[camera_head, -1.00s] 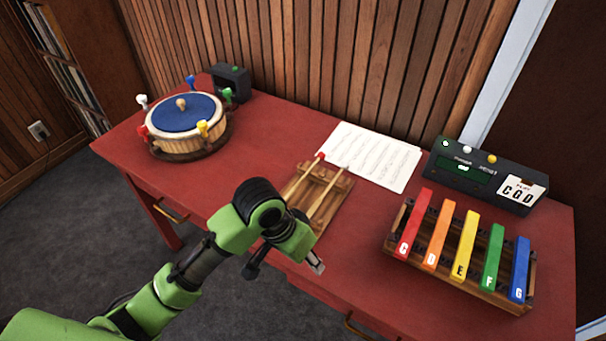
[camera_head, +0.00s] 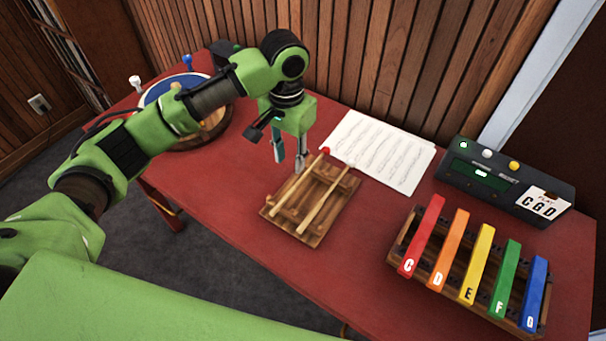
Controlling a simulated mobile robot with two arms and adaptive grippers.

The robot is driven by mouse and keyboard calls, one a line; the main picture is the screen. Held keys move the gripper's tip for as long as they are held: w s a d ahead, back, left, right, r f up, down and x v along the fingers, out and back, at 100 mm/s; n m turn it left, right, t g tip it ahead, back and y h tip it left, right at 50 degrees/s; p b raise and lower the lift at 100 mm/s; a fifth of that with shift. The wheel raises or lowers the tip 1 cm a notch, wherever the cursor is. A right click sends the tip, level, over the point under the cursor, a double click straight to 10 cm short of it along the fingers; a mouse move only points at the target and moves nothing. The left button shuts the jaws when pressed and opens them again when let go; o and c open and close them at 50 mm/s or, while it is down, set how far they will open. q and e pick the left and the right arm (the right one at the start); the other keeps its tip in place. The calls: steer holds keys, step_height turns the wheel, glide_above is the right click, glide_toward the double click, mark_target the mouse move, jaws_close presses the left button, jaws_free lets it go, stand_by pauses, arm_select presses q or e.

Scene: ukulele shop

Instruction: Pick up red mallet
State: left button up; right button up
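The red mallet (camera_head: 306,175) lies slantwise on a small wooden rack (camera_head: 328,218) on the red table. Its red head is at the upper end, and its wooden stick runs down to the left. A second mallet (camera_head: 325,200) with a pale head lies beside it on the right. My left gripper (camera_head: 290,170) points down at the rack's upper left, just left of the red head. Its two fingers are apart with nothing between them. I cannot tell its exact height above the table. My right gripper is not in view.
A sheet of music (camera_head: 380,150) lies behind the rack. A dark box with buttons (camera_head: 510,180) and a card stands at the right. Colored chime bars (camera_head: 475,262) stand in front of it. A blue-topped drum (camera_head: 160,92) is partly hidden behind my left arm.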

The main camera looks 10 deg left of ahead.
arm_select(q)
glide_above(293, 188)
step_height(293, 188, down, 4)
steer(key=f, duration=0.1)
steer(key=shift+w+a+f, duration=0.2)
steer(key=shift+w+a, duration=0.1)
steer(key=f, duration=0.1)
steer(key=f+p, duration=0.1)
steer(key=f, duration=0.3)
steer(key=shift+s+d, duration=0.25)
steer(key=shift+s, duration=0.05)
jaws_close()
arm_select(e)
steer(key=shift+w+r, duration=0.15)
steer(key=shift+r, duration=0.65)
